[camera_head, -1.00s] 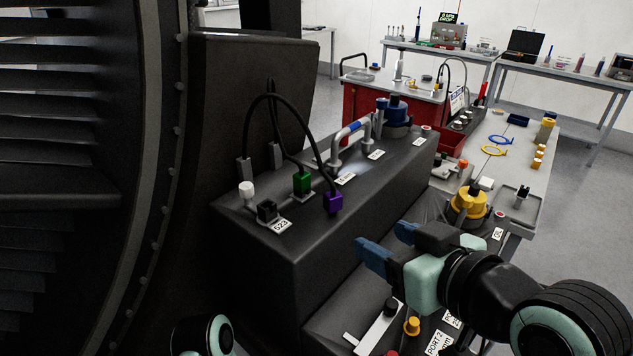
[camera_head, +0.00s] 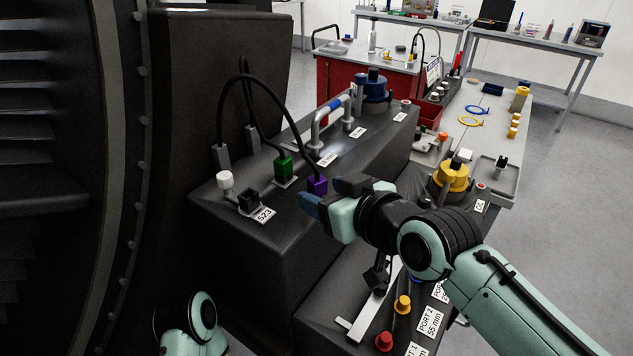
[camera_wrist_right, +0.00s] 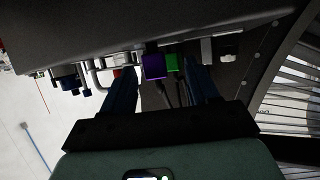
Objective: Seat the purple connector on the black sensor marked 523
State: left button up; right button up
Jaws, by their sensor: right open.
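The purple connector (camera_head: 317,184) hangs on a black cable at the front edge of the dark box's top. The black sensor (camera_head: 249,201) stands on that top to its left, beside a label (camera_head: 265,214) reading 523; nothing purple is on it. My right gripper (camera_head: 321,192) is open, its blue fingers close to the purple connector. In the right wrist view the purple connector (camera_wrist_right: 153,66) shows between the spread fingers (camera_wrist_right: 162,82); I cannot tell whether they touch it. My left gripper is out of view.
A green connector (camera_head: 284,167) with its own cable and a white-capped post (camera_head: 225,183) stand near the sensor. A grey handle (camera_head: 330,125) and blue fitting (camera_head: 373,86) are farther back. Yellow (camera_head: 403,304) and red (camera_head: 384,341) knobs sit on the lower shelf.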

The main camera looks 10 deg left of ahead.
aim_at(321, 187)
jog(key=x, duration=0.5)
jog(key=shift+w+d, duration=0.25)
jog(key=shift+d, duration=0.05)
jog(key=shift+r, duration=0.1)
jog(key=c, duration=1)
jog(key=shift+c, duration=0.2)
jog(key=shift+r, duration=0.1)
